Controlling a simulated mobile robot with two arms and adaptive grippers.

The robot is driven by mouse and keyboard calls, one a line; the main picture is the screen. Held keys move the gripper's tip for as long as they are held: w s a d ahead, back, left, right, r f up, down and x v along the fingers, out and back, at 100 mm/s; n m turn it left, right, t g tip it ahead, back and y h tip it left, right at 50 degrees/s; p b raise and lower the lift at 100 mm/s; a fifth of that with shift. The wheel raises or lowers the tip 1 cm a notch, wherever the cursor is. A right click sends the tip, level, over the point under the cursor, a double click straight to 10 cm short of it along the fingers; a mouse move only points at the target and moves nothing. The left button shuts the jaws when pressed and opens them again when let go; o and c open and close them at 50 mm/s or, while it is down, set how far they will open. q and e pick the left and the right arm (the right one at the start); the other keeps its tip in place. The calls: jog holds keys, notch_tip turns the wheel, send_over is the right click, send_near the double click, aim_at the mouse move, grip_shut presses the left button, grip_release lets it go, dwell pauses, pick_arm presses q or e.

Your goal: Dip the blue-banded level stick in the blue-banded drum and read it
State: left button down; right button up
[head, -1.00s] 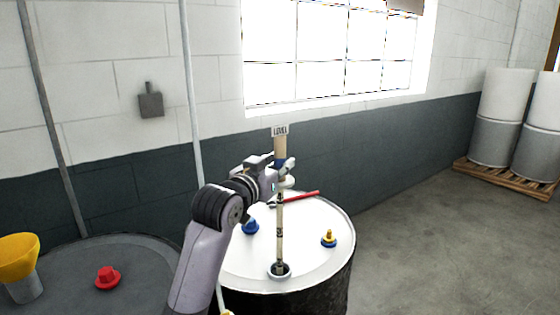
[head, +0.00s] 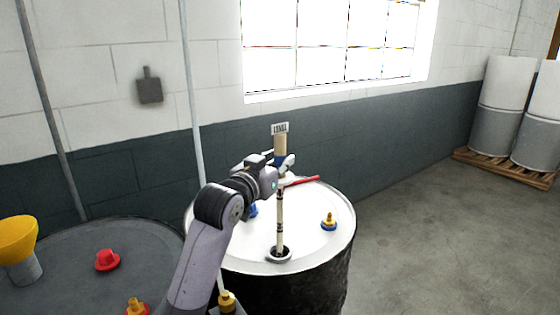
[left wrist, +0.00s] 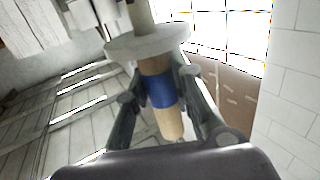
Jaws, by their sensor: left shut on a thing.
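The level stick (head: 279,215) is a pale wooden rod with dark marks, a blue band and a "LEVEL" tag on top. It stands about upright with its lower end in the round opening of the white-topped drum (head: 320,262). My left gripper (head: 284,168) is shut on its handle at the blue band. In the left wrist view my left gripper (left wrist: 160,100) has a finger on each side of the band, close to a pale disc (left wrist: 148,42) on the stick. The submerged end is hidden inside the drum. My right gripper is not in view.
The dark drum (head: 62,270) at left carries a yellow funnel (head: 18,238) and a red cap (head: 107,260).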

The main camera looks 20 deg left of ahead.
pick_arm(q)
jog(key=b, duration=0.4)
send_over(278, 220)
notch_tip(278, 220, down, 8)
jog(key=shift+w, duration=0.4)
jog(key=shift+d, duration=0.1)
jog(key=shift+f+b, duration=1.8)
jog(key=shift+f, duration=2.2)
